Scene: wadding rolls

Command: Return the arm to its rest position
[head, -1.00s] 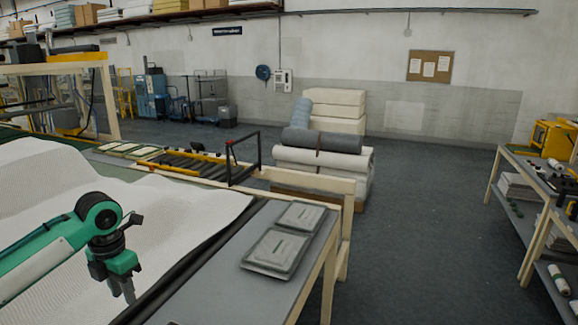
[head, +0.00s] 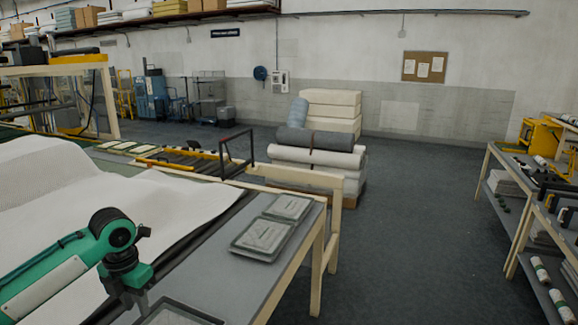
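My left arm, green and white with dark joints, comes in from the left in the head view and reaches over the white wadding sheet (head: 60,195). My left gripper (head: 138,304) points down low in the picture, near the edge between the sheet and the grey side table (head: 285,245). It is small and dark there, so I cannot tell whether its fingers are open or shut. I see nothing clearly held in it. My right arm and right gripper are out of view.
Two flat grey trays (head: 262,239) lie on the side table; another flat item (head: 178,313) is partly cut off below. Wadding rolls (head: 318,148) are stacked beyond. A shelved table (head: 490,190) stands at right. The floor (head: 405,230) between is clear.

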